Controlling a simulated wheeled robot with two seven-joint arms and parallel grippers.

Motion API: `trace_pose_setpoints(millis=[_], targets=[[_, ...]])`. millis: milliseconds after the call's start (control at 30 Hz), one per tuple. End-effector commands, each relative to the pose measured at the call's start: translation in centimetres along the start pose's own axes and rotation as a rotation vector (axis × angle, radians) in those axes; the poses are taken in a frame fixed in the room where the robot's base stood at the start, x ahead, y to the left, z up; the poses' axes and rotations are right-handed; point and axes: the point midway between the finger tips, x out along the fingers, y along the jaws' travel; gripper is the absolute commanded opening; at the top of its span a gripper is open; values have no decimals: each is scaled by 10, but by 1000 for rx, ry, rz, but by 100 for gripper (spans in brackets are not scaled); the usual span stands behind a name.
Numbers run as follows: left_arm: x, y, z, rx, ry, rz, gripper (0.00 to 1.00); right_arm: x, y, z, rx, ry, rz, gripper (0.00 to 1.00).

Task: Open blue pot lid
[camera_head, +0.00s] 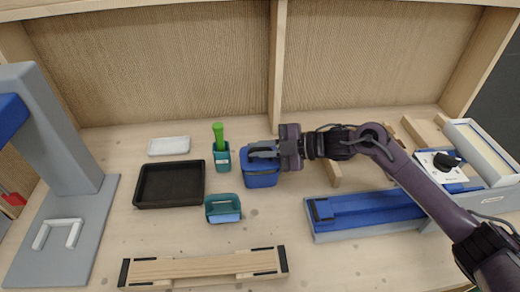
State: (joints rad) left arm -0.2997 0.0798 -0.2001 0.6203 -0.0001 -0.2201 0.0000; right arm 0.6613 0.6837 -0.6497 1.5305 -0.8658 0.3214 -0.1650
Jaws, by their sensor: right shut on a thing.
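The blue pot (261,180) stands on the wooden bench near the middle, with its blue lid (257,160) on top as far as I can see. My right gripper (266,154) reaches in from the right and is shut at the top of the pot, on what looks like the lid's handle. The gripper's fingers hide the handle and part of the lid. Whether the lid is raised from the pot I cannot tell. My left gripper does not show in the head view.
Left of the pot are a teal cup (222,158) with a green-handled tool, a teal container (223,209), a black tray (169,185) and a white dish (169,146). A blue-topped fixture (368,213) lies right, under my arm. A wooden bar (204,268) lies in front.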

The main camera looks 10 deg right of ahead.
Motion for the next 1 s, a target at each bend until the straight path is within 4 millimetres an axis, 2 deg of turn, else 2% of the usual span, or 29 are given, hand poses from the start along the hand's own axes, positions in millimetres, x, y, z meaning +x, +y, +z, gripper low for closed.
trace_pose_setpoints(millis=[33,200,467,1000], targets=[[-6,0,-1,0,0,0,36,-1,8,-2,31,-1,-13,0],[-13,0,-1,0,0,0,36,-1,19,-2,151,-1,-61,0],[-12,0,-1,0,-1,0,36,1,32,2,311,-1,-127,0],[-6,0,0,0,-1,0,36,2,42,5,313,0,-128,0]])
